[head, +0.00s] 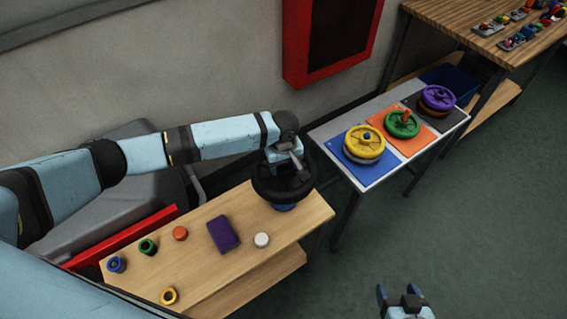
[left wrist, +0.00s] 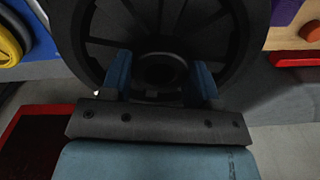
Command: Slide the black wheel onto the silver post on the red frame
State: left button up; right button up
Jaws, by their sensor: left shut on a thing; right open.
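The black wheel (head: 268,190) is held by my left gripper (head: 287,158) above the right end of the wooden bench. In the left wrist view the wheel (left wrist: 250,40) fills the top middle, and the blue fingers of the gripper (left wrist: 161,80) are at its central hub. A red bar (head: 125,238) runs along the back left of the bench. A red-framed dark panel (head: 290,50) hangs on the wall. I cannot tell which is the task's red frame. No silver post is visible. My right gripper (head: 402,296) is open and empty at the bottom, above the floor.
The wooden bench (head: 215,262) holds a purple block (head: 223,234) and several small coloured pieces. A side table (head: 318,136) to the right holds yellow (head: 364,141), green (head: 402,124) and purple (head: 438,98) wheels. Another bench stands top right. Open floor lies lower right.

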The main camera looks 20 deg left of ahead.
pick_arm(q)
jog(key=shift+r+p, duration=1.3)
jog(key=shift+r, duration=0.05)
jog(key=shift+r, duration=1.75)
